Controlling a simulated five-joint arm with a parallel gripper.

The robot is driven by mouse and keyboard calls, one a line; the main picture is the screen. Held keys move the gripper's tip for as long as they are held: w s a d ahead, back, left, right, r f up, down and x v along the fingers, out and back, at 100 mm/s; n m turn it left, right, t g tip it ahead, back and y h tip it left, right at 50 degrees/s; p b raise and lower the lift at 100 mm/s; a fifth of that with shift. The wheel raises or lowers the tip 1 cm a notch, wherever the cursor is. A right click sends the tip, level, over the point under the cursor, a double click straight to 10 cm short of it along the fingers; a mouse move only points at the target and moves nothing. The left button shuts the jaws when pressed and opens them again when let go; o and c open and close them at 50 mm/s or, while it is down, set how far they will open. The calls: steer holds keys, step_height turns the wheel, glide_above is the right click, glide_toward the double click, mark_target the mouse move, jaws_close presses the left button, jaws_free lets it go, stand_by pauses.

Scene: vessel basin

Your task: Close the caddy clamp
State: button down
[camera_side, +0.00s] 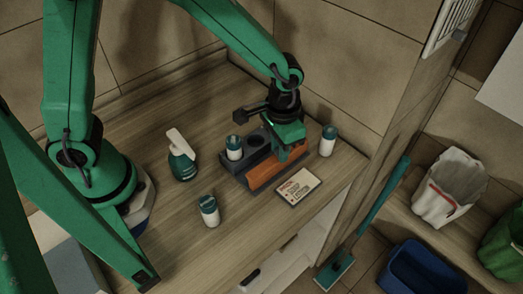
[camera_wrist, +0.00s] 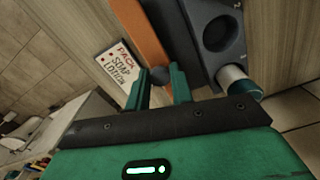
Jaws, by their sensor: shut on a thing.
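The dark grey caddy (camera_side: 230,162) stands on the wooden counter, with round sockets in its top. An orange clamp bar (camera_side: 264,174) runs along its front side; it also shows in the wrist view (camera_wrist: 148,35). My gripper (camera_side: 284,154) is over the right part of the caddy, at the bar. In the wrist view, my gripper's green fingers (camera_wrist: 162,85) are shut on a dark round knob (camera_wrist: 160,74) by the orange bar. A white bottle with a teal cap (camera_side: 234,150) stands in the left socket. An empty socket (camera_wrist: 218,34) shows in the wrist view. Any gap between bar and caddy is unclear.
A card reading "PACK SOAP LOTION" (camera_side: 293,187) lies in front of the caddy. One bottle (camera_side: 327,141) stands to its right, another (camera_side: 209,211) in front. A spray bottle (camera_side: 181,156) stands left. A blue bin (camera_side: 420,270) is beyond the counter.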

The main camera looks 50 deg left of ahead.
steer(key=shift+w+a, duration=0.1)
steer(key=shift+a, duration=2.6)
steer(key=c, duration=1.2)
jaws_free()
steer(key=shift+d+r, duration=0.1)
step_height(320, 180, up, 8)
steer(key=shift+f, duration=0.2)
steer(key=shift+r, duration=0.1)
